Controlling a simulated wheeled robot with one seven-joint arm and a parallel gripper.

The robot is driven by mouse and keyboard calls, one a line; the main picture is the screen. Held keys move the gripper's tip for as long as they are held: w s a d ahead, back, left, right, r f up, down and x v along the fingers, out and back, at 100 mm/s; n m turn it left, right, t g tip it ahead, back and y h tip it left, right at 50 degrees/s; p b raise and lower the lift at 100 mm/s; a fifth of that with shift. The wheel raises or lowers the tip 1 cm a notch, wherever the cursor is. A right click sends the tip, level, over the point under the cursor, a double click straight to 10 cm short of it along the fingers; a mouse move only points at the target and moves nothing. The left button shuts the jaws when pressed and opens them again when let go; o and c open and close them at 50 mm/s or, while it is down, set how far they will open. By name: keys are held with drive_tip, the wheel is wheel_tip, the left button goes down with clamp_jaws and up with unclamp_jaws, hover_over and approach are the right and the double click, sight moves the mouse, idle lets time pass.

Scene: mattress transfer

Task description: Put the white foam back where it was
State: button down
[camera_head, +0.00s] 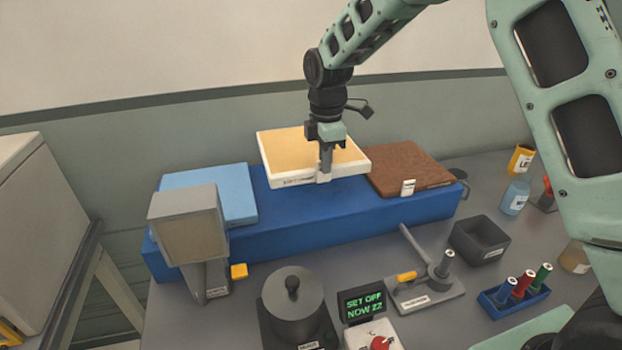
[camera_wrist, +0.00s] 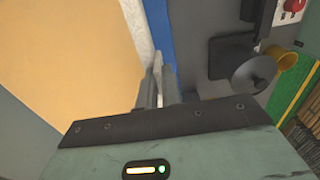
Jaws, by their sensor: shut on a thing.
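The white foam (camera_head: 312,156) is a flat slab with white sides and a yellowish top. In the head view it is over the middle of a long blue block (camera_head: 330,213), slightly tilted. I cannot tell whether it touches the block. My gripper (camera_head: 324,177) is shut on its front edge, pointing down. In the wrist view the fingers (camera_wrist: 165,88) pinch the white edge, and the foam's yellowish top (camera_wrist: 75,60) fills the left side. Part of the front edge is hidden by the fingers.
A light blue slab (camera_head: 215,192) lies left on the blue block, and a brown slab (camera_head: 410,168) lies right. A grey boxy device (camera_head: 188,225) stands at the front left. A round grey pot (camera_head: 293,300), a small display (camera_head: 362,303) and a dark bin (camera_head: 480,240) stand in front.

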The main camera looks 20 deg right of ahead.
wheel_tip(320, 180, down, 9)
drive_tip(key=p, duration=0.2)
drive_tip(key=shift+s+p, duration=0.1)
drive_tip(key=shift+p, duration=0.25)
drive_tip(key=shift+f, duration=0.15)
drive_tip(key=c, duration=1.6)
unclamp_jaws()
